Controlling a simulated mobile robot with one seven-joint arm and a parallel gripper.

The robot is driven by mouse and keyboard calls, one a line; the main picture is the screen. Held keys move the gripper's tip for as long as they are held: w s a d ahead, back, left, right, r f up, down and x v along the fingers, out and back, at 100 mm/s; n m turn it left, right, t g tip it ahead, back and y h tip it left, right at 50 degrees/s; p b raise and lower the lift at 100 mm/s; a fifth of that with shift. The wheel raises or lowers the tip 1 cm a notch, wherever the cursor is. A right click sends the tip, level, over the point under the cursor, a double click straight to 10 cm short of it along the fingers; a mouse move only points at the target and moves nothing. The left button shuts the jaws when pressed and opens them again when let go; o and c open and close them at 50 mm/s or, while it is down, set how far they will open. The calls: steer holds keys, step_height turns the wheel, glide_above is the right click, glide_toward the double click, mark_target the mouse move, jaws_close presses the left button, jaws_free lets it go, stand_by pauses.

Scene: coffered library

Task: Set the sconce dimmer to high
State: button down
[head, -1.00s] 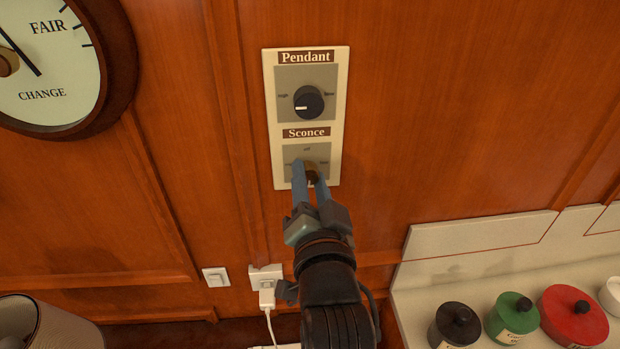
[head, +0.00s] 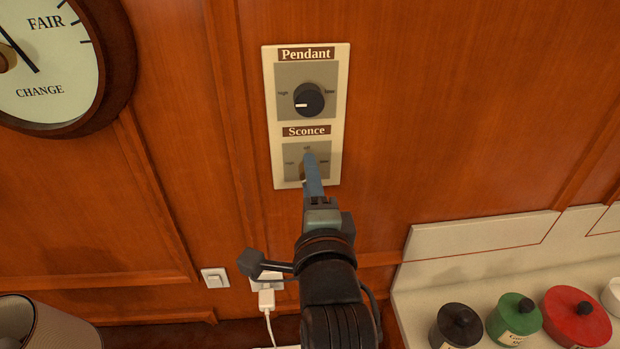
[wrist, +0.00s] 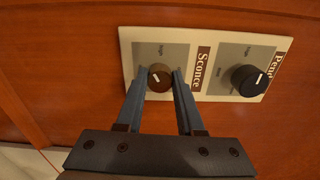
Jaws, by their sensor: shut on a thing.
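The sconce dimmer knob (wrist: 157,77) is round and brownish, low on a cream wall panel (head: 337,140) under the Sconce label (head: 306,131). My gripper (head: 308,160) is shut on this knob, with one finger on each side in the wrist view (wrist: 163,77). In the head view the fingers hide most of the knob. "High" stands left of it, "off" above it and a small word at its right. Its white mark seems to point down and to the left in the head view, not clearly at "high".
The black Pendant knob (head: 308,99) sits just above on the same panel. A wall dial (head: 50,70) hangs at upper left. A light switch (head: 215,278) and a plugged-in white charger (head: 267,298) are below. Black, green (head: 514,318) and red canisters stand at lower right.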

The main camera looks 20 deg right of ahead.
steer(key=m+b, duration=0.1)
steer(key=m, duration=0.4)
steer(key=shift+m, duration=0.4)
stand_by(0.4)
steer(key=c, duration=0.5)
jaws_free()
steer(key=shift+p+v, duration=1.8)
steer(key=shift+v, duration=4.7)
